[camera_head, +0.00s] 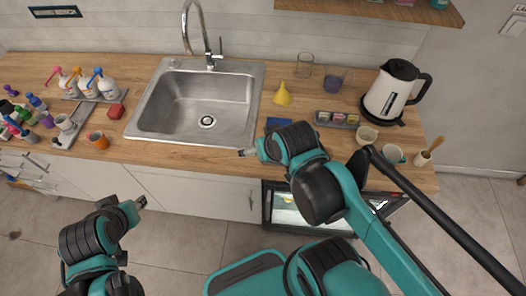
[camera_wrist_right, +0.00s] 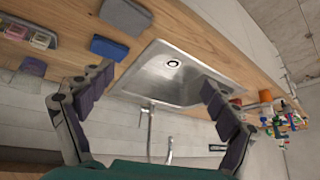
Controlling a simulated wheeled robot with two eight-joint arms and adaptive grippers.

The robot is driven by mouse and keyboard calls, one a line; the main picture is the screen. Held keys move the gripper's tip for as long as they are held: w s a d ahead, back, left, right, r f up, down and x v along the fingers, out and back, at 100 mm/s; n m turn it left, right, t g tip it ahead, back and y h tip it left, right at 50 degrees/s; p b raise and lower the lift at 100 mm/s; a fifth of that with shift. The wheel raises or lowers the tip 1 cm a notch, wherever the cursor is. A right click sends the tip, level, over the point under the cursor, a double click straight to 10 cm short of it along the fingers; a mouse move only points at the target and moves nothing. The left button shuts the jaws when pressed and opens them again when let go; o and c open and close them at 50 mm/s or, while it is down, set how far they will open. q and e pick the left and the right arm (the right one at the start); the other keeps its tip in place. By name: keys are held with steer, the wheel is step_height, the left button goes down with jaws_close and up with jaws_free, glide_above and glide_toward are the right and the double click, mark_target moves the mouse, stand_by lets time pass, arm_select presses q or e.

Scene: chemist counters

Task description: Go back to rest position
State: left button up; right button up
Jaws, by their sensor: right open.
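My right arm reaches across the front of the counter in the head view, with its gripper (camera_head: 247,153) near the counter's front edge, just right of the sink. In the right wrist view this gripper (camera_wrist_right: 160,85) has its two fingers spread wide, with nothing between them; the steel sink (camera_wrist_right: 178,66) shows beyond. My left gripper (camera_head: 140,202) is low at the left, in front of the cabinets and apart from the counter; its fingers are too small to judge.
The wooden counter (camera_head: 330,145) holds the sink (camera_head: 160,121), a yellow funnel (camera_head: 283,95), a blue cloth (camera_head: 278,122), a kettle (camera_head: 388,92) and a small tray (camera_head: 337,119). Bottles (camera_head: 88,86) and an orange cup (camera_head: 97,140) stand at left. Floor (camera_head: 175,245) is open between my arms.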

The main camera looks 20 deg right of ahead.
steer(key=shift+s+a+f+n+t, duration=0.3)
steer(key=shift+s+a+f+n, duration=0.15)
steer(key=shift+n, duration=0.45)
steer(key=shift+d, duration=0.1)
step_height(320, 180, down, 5)
steer(key=b, duration=0.5)
steer(key=shift+r, duration=0.1)
steer(key=shift+o, duration=0.5)
